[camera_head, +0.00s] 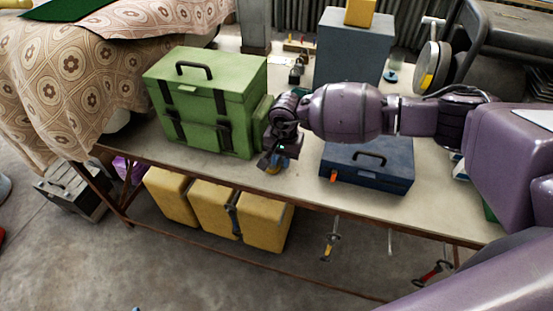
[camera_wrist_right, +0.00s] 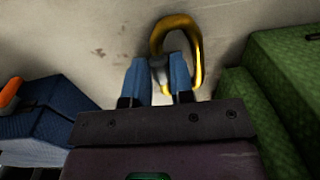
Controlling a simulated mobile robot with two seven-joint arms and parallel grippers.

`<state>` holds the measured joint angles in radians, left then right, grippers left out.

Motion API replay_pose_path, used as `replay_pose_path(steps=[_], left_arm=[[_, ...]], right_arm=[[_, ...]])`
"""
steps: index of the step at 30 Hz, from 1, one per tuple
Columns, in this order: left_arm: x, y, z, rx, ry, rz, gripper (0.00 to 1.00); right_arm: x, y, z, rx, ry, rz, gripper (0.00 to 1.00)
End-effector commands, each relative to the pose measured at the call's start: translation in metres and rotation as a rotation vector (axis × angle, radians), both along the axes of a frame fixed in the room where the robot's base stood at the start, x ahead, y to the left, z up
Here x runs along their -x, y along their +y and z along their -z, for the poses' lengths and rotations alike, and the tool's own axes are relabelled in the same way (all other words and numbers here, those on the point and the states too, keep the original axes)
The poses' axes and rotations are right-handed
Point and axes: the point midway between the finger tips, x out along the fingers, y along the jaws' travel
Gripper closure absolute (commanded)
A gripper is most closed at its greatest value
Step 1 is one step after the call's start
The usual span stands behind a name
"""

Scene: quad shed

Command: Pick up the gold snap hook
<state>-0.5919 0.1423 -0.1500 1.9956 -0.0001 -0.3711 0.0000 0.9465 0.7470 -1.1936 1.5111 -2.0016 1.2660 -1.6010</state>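The gold snap hook (camera_wrist_right: 199,62) lies over the pale bench top in the right wrist view, a gold loop with a grey part along one side. My right gripper (camera_wrist_right: 158,75) is right at it. Its two blue fingertips stand apart, with the grey part of the hook in the gap between them. The right finger overlaps the loop. I cannot tell whether both fingers press on it. In the head view my right gripper (camera_head: 275,161) points down near the bench's front edge, and only a bit of gold shows under it. My left gripper is not in view.
A green case (camera_head: 205,90) stands close left of the gripper. A dark blue toolbox (camera_head: 372,180) is close on the right. A grey-blue box (camera_head: 350,60) stands behind. Yellow cases (camera_head: 262,225) sit under the bench. Some bare bench top (camera_head: 300,185) shows between gripper and toolbox.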

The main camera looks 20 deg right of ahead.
Motion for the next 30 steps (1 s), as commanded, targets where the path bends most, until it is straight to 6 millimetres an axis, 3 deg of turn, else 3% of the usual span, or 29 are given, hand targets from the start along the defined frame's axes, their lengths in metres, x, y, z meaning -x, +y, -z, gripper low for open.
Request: replay_pose_path(steps=[1, 4, 12, 17, 23, 30], left_arm=[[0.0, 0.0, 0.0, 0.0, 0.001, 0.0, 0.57], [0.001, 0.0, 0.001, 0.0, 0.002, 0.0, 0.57], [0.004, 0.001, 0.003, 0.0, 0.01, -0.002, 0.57], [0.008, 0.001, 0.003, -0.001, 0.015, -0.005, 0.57], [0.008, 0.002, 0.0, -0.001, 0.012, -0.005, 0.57], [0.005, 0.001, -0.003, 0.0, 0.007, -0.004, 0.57]], right_arm=[[0.0, 0.0, 0.0, 0.0, 0.0, 0.0, 0.86], [0.0, 0.0, 0.0, 0.0, 0.0, 0.0, 1.0], [0.0, 0.0, -0.001, -0.001, -0.001, 0.0, 1.0], [-0.001, 0.0, -0.014, -0.002, -0.003, -0.001, 1.0], [-0.001, 0.0, -0.053, -0.001, -0.006, -0.002, 1.0], [-0.001, 0.0, -0.116, 0.001, -0.004, -0.001, 1.0]])
